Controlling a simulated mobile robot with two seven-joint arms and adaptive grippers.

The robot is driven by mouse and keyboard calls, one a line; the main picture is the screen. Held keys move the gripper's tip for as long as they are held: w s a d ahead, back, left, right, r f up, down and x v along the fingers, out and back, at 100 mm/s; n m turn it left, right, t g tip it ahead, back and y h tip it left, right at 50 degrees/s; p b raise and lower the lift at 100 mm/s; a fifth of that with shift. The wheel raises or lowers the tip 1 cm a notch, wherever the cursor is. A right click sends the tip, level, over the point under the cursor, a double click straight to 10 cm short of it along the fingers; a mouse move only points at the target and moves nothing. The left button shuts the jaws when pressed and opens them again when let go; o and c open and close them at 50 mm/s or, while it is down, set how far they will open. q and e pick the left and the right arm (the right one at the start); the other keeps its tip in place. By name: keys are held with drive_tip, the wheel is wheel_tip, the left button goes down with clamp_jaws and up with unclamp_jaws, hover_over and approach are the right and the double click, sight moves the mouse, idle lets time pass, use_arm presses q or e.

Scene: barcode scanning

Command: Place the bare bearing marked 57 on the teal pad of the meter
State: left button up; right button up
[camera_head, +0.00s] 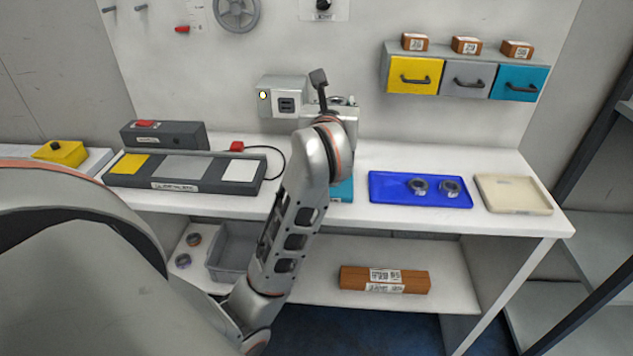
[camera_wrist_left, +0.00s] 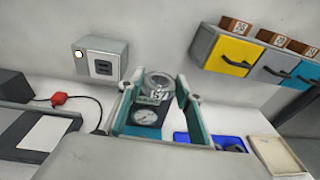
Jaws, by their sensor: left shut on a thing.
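My left gripper (camera_wrist_left: 158,84) is shut on a round metal bearing (camera_wrist_left: 157,79), shown between its fingertips in the left wrist view. In the head view my left arm covers most of the meter, and only a teal edge (camera_head: 342,190) shows beside the arm. The teal pad's surface cannot be made out clearly. My right gripper is not in view.
A blue tray (camera_head: 390,194) with two bearings and an empty cream tray (camera_head: 514,204) stand right of my arm. A dark tray with coloured pads (camera_head: 183,168) lies left. A scanner-like box (camera_head: 284,96) and drawers (camera_head: 467,79) are at the wall.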

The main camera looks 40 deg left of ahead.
use_arm(q)
drive_tip(key=shift+s+a+f, duration=0.1)
drive_tip(key=shift+s+a, duration=0.1)
drive_tip(key=shift+a, duration=0.1)
wheel_tip(320, 180, down, 15)
drive_tip(key=b, duration=0.3)
wheel_tip(320, 180, down, 4)
drive_tip(key=shift+r+b, duration=0.1)
drive_tip(key=shift+b, duration=0.55)
drive_tip(key=shift+f, duration=0.5)
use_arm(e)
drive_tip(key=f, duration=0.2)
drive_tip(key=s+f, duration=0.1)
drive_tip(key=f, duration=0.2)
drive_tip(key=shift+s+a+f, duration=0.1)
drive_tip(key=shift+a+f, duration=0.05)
